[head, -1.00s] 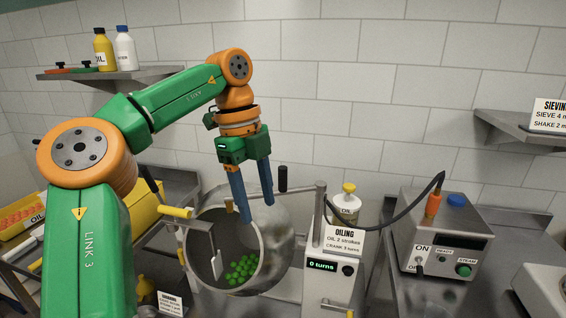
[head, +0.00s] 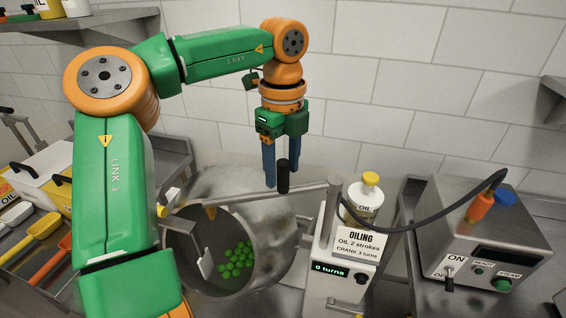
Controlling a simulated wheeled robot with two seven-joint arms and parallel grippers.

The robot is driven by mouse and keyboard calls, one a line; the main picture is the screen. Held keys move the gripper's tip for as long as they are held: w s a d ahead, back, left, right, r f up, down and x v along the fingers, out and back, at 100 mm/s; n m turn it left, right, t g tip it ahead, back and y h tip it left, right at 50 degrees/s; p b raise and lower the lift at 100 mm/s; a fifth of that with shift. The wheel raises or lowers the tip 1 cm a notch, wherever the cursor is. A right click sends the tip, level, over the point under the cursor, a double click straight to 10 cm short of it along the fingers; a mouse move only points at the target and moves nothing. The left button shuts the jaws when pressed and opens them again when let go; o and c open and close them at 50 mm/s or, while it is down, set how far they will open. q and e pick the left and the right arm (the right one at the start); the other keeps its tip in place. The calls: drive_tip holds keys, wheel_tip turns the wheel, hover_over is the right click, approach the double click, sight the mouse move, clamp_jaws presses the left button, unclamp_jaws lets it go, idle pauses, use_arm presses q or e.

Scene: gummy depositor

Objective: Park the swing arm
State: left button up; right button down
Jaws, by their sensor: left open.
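The swing arm (head: 310,190) is a grey metal bar running left from an upright post, reaching over the mouth of the tilted steel drum (head: 270,235). A black upright knob (head: 283,177) stands on the bar. My left gripper (head: 281,180) points down with its blue fingers open at the knob. One finger shows left of the knob and the other shows partly behind it; I cannot tell whether they touch it. Several green gummies (head: 236,262) lie inside the drum. My right gripper is not in view.
A steel control box (head: 485,240) with a black hose stands right. Scoops (head: 35,235) lie left. My left arm covers part of the left side.

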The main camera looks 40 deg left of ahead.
use_arm(q)
drive_tip(key=shift+f, duration=0.35)
drive_tip(key=shift+w+a+f, duration=0.35)
drive_tip(key=shift+w, duration=0.15)
drive_tip(key=shift+c, duration=0.5)
clamp_jaws()
drive_tip(key=shift+r, duration=0.1)
